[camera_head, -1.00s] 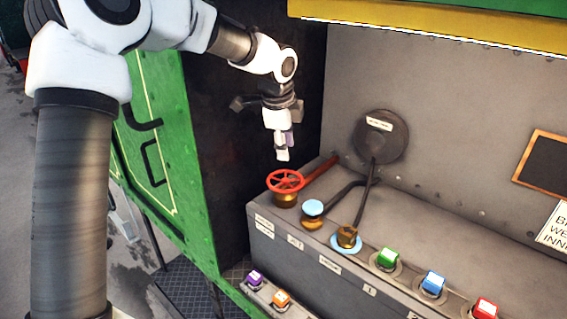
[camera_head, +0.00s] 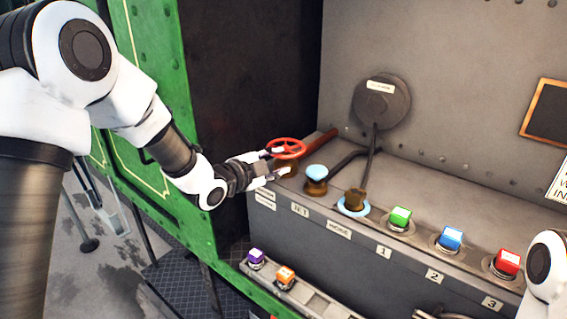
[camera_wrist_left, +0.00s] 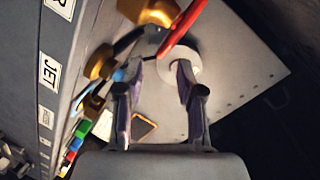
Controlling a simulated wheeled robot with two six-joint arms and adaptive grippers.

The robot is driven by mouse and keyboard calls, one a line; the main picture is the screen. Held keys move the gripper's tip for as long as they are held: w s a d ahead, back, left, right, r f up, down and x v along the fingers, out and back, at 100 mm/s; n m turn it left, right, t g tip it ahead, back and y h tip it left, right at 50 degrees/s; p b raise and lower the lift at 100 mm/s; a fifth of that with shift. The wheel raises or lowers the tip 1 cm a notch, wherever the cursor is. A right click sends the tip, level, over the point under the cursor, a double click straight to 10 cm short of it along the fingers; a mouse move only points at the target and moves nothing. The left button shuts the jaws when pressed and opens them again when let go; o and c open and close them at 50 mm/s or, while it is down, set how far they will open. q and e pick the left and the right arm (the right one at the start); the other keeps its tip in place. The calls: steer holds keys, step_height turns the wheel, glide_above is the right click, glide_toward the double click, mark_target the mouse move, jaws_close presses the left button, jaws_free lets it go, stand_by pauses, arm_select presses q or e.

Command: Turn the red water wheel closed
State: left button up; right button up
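The red water wheel (camera_head: 286,148) is a small spoked handwheel on a brass stem at the left back of the grey console (camera_head: 440,190). In the head view my left gripper (camera_head: 279,161) reaches it from the left, with one finger by the rim and the other lower in front of the stem. In the left wrist view the two fingers (camera_wrist_left: 159,66) are apart, and the wheel (camera_wrist_left: 182,30) shows edge-on as a red bar with its near end between the tips. I cannot tell whether they touch it. My right gripper is not clearly visible; only a white arm part shows lower right.
A blue-topped brass knob (camera_head: 316,178) and a brass valve on a blue ring (camera_head: 354,202) stand right of the wheel. Green (camera_head: 400,216), blue (camera_head: 450,238) and red (camera_head: 507,262) buttons follow. Purple and orange buttons sit on the lower ledge. A dark wall stands behind my left gripper.

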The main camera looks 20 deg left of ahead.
mark_target(288, 158)
arm_select(q)
steer(key=p+x, duration=0.2)
steer(key=x, duration=0.3)
steer(key=shift+w, duration=0.25)
steer(key=shift+w+d+f, duration=0.1)
steer(key=shift+w+d, duration=0.05)
steer(key=shift+w, duration=0.15)
steer(key=shift+s, duration=0.15)
jaws_close()
steer(key=shift+s+f+m+g+h+b, duration=0.1)
steer(key=shift+f+m+g+h+b, duration=0.05)
steer(key=shift+m+g+h+b, duration=0.2)
jaws_free()
